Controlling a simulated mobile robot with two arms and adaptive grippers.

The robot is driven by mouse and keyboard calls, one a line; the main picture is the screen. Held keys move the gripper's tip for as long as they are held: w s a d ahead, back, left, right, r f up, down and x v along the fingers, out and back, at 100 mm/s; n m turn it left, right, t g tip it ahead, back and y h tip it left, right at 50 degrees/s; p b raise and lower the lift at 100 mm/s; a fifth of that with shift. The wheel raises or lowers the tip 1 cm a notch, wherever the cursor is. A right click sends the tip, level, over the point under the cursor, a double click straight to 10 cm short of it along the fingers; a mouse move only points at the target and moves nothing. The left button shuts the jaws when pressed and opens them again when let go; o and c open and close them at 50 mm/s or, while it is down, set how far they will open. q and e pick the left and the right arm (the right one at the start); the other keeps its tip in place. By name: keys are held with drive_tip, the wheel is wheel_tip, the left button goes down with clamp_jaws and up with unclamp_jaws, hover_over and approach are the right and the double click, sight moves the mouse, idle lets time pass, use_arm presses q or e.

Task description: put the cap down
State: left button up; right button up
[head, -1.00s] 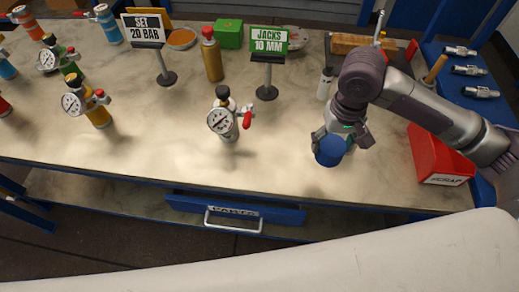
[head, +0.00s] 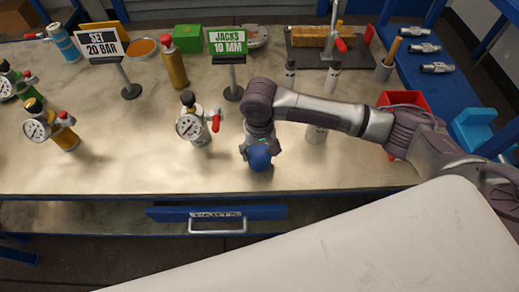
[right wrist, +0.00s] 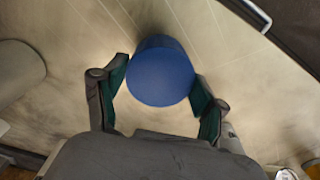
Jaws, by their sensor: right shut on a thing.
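The cap is a round blue piece (head: 259,158). It also shows in the right wrist view (right wrist: 160,72), between the two fingers. My right gripper (head: 258,150) is shut on it, with one green-padded finger on each side, as the right wrist view (right wrist: 158,88) shows. The cap is over the front middle of the bench top (head: 90,172). I cannot tell whether it touches the surface. My left gripper is not in view.
A gauge vessel (head: 193,128) with a red handle stands left of my right gripper. A whitish cylinder (head: 316,133) stands behind my right arm. Sign stands (head: 228,45) and a gold bottle (head: 174,66) are farther back. A red bin (head: 402,100) is at right. Bare bench lies left of the cap.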

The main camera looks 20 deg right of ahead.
sight(259, 152)
drive_tip(key=shift+f, duration=0.25)
drive_tip(key=shift+f, duration=0.15)
drive_tip(key=o, duration=1.3)
drive_tip(key=shift+o, duration=0.2)
wheel_tip(259, 152, up, 13)
